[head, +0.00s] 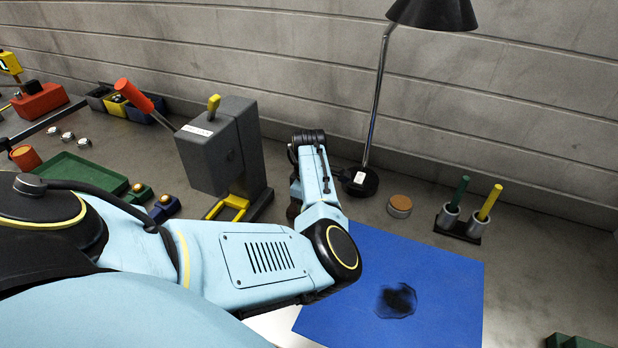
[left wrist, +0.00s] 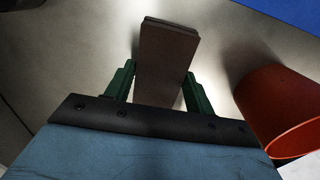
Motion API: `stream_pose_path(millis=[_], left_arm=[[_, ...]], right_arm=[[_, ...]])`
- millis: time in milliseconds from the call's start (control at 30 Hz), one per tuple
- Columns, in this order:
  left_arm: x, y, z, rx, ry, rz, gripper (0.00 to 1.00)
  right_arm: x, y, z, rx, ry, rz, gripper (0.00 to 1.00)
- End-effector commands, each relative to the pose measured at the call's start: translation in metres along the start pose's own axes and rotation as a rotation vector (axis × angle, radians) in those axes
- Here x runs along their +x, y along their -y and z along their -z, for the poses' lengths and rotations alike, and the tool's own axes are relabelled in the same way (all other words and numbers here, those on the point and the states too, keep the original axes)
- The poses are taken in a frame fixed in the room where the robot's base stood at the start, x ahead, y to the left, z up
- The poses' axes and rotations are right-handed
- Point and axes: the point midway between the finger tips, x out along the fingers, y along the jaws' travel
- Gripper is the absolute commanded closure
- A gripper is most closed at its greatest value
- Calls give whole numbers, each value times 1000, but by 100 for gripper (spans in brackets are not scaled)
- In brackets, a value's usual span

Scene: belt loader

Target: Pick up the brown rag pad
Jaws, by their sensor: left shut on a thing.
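The brown rag pad (left wrist: 167,60) is a flat-sided brown block in the left wrist view, seen end-on between the green fingers of my left gripper (left wrist: 156,88). The fingers are shut on its two sides, and its far end sticks out beyond them. A pale grey surface shows behind the pad; I cannot tell whether the pad touches it. In the head view the pad and my left fingertips are hidden, and only my light blue left arm shows. My right gripper is in neither view.
An orange-red cup (left wrist: 280,108) stands close to the right of my left gripper in the wrist view. In the head view, a blue mat (head: 448,272) with a dark smudge, a lamp (head: 377,100), a pen holder (head: 461,226) and a grey lever machine (head: 222,148) surround my arm.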

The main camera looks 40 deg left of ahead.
Motion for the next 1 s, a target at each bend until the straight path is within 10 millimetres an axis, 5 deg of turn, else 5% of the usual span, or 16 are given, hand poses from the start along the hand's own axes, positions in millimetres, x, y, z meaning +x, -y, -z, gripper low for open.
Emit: stream_pose_path(millis=[367,800,1000], left_arm=[[-20,-1,0,0,-1,-3,69],[-134,-1,0,-1,0,-5,69],[-168,-1,0,0,-1,-3,69]], right_arm=[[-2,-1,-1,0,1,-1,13],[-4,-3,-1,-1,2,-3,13],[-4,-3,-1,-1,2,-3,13]])
